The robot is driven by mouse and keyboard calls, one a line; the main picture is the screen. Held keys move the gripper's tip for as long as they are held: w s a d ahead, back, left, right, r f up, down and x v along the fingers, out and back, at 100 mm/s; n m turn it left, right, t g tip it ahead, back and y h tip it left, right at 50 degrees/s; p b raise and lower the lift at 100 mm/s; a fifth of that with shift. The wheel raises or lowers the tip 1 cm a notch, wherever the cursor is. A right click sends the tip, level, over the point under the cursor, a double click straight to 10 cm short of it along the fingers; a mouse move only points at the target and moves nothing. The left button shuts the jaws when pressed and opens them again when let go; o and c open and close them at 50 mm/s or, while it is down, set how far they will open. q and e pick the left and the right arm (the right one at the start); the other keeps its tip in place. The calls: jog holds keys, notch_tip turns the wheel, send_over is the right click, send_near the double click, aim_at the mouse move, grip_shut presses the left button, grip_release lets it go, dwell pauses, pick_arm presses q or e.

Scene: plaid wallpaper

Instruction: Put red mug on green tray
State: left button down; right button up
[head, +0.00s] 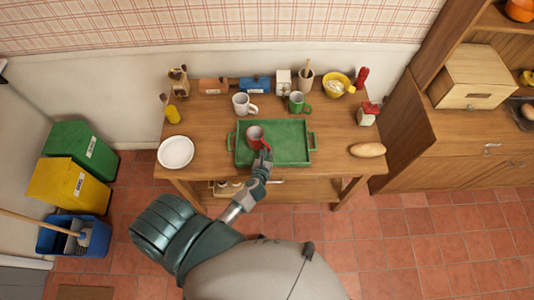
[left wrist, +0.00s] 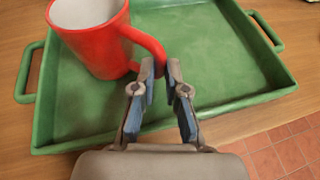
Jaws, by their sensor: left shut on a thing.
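The red mug (head: 255,133) is over the left part of the green tray (head: 293,146), inside its rim. In the left wrist view the mug (left wrist: 97,40) has its handle toward my gripper, and the tray (left wrist: 215,50) lies beneath it. My left gripper (head: 263,155) comes in from the tray's front edge. In the left wrist view its fingertips (left wrist: 161,68) are at the mug's handle, and it is shut on the handle. I cannot tell whether the mug's base touches the tray floor. My right gripper is not in view.
A white mug (head: 244,104) and a green mug (head: 299,102) stand behind the tray. A white plate (head: 176,152) is left of it and a bread loaf (head: 367,150) right. A yellow bowl (head: 338,85) is at the back. The tray's right part is empty.

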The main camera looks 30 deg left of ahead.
pick_arm(q)
jog(key=shift+d, duration=0.2)
jog(key=c, duration=1.2)
grip_release()
jog(key=shift+a, duration=0.15)
jog(key=shift+a+f, duration=0.15)
jog(key=shift+a, duration=0.25)
jog(key=v, duration=1.2)
jog(key=shift+d, duration=0.25)
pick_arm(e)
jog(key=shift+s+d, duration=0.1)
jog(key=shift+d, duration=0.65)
pick_arm(q)
jog(key=shift+s, duration=0.1)
